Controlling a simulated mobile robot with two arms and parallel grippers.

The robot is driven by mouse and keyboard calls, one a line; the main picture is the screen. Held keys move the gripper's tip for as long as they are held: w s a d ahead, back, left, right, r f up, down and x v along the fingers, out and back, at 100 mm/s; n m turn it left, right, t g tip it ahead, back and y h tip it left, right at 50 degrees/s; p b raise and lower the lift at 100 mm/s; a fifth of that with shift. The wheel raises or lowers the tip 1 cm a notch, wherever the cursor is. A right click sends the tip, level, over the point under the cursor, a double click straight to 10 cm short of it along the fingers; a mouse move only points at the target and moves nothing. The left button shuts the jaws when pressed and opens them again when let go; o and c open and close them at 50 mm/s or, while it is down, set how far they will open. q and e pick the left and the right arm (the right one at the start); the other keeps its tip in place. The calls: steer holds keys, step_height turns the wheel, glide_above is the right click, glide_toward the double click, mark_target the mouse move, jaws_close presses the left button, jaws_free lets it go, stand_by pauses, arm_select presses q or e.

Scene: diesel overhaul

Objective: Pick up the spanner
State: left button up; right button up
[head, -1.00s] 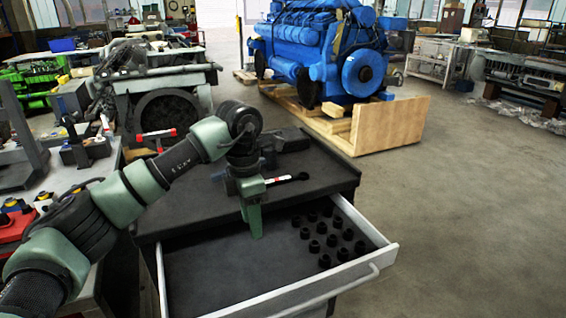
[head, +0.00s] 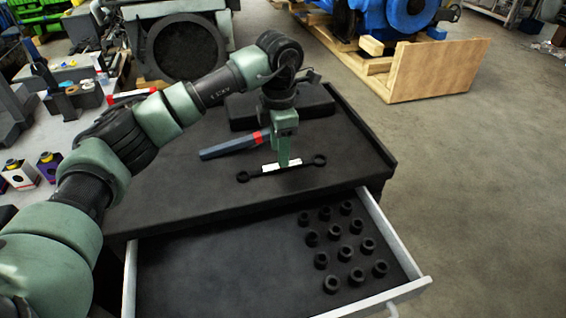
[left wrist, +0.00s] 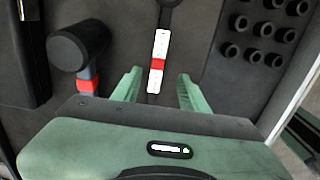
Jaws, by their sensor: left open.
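The spanner (head: 302,164) lies on the dark top of the tool cabinet, behind the open drawer. It is black with a ring at each end and a white and red label on its shank. My left gripper (head: 284,163) is open and points down over the middle of the spanner. In the left wrist view the spanner (left wrist: 160,45) runs between the two green fingers (left wrist: 158,77), with a gap on both sides. Its near end is hidden under the gripper body. My right gripper is not in view.
A black hammer-like tool with a red band (head: 228,148) lies close beside the spanner; it also shows in the left wrist view (left wrist: 77,47). A dark box (head: 240,112) stands behind. The open drawer (head: 200,275) holds several black sockets (head: 345,250) on its right.

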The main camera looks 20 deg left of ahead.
arm_select(q)
steer(key=f, duration=0.2)
steer(key=w+f+p, duration=0.1)
steer(key=f, duration=0.1)
steer(key=shift+d, duration=0.2)
steer(key=shift+f+p, duration=0.3)
steer(key=shift+s, duration=0.1)
jaws_close()
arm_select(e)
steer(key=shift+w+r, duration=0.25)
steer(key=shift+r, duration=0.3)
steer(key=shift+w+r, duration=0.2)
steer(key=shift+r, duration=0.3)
